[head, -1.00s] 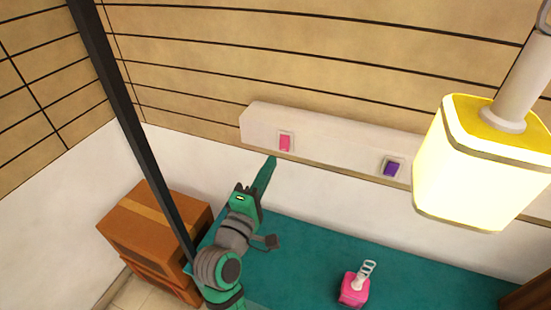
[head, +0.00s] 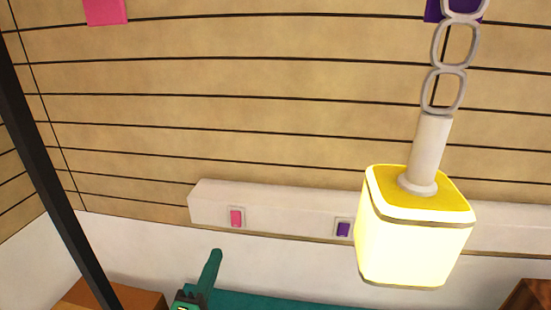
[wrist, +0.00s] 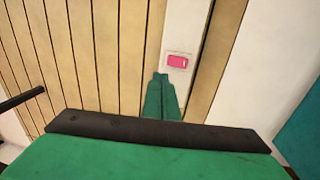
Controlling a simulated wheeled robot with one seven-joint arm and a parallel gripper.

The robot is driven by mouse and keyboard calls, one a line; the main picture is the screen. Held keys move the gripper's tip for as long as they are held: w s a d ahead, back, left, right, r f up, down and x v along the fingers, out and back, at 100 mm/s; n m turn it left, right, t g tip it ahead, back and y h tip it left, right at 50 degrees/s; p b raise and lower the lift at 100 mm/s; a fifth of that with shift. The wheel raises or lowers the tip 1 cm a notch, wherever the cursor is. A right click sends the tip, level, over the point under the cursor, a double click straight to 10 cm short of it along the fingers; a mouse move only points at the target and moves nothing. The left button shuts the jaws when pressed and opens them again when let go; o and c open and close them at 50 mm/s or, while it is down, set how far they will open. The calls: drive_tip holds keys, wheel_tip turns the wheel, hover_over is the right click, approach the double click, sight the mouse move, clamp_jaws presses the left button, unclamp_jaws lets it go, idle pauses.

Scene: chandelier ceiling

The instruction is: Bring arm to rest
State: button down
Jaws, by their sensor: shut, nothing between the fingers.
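My gripper (head: 216,252) is a green, narrow pair of fingers at the bottom of the head view, pointing up toward the wall. In the wrist view, my gripper (wrist: 161,76) is shut with nothing between the fingers. Its tips appear just short of a pink switch (wrist: 177,61) on the white wall box. In the head view the pink switch (head: 236,217) is just above and right of the fingertips. I cannot tell whether they touch, but a gap shows. Most of my arm is below the head view.
A lit yellow-white lamp (head: 413,240) hangs on a chain (head: 446,85) at the right. A purple switch (head: 343,229) is on the same wall box (head: 290,210). A teal tabletop (head: 270,301), a brown box (head: 135,298) and a dark pole (head: 50,170) are near.

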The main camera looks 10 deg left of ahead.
drive_tip(key=s+d+f+m+g+y, duration=0.1)
drive_tip(key=s+d+f+m, duration=0.2)
drive_tip(key=f, duration=0.4)
drive_tip(key=s+d+f+g+y, duration=0.1)
drive_tip(key=s+d+f, duration=0.25)
drive_tip(key=f, duration=0.35)
drive_tip(key=s+d+f+m+g+y, duration=0.1)
drive_tip(key=s+d+f+m, duration=0.1)
drive_tip(key=s+f, duration=0.35)
drive_tip(key=s+d+f+m, duration=0.2)
drive_tip(key=s+d+m, duration=0.1)
drive_tip(key=s, duration=0.3)
drive_tip(key=s+d+f+m+h, duration=0.1)
drive_tip(key=s+d+f+m, duration=0.1)
drive_tip(key=s+m, duration=0.3)
drive_tip(key=s+d+f+m+g+h, duration=0.1)
drive_tip(key=s+d+m, duration=0.3)
drive_tip(key=s, duration=0.5)
drive_tip(key=shift+s+d+f, duration=0.25)
drive_tip(key=shift+d+f, duration=0.25)
drive_tip(key=shift+d, duration=0.05)
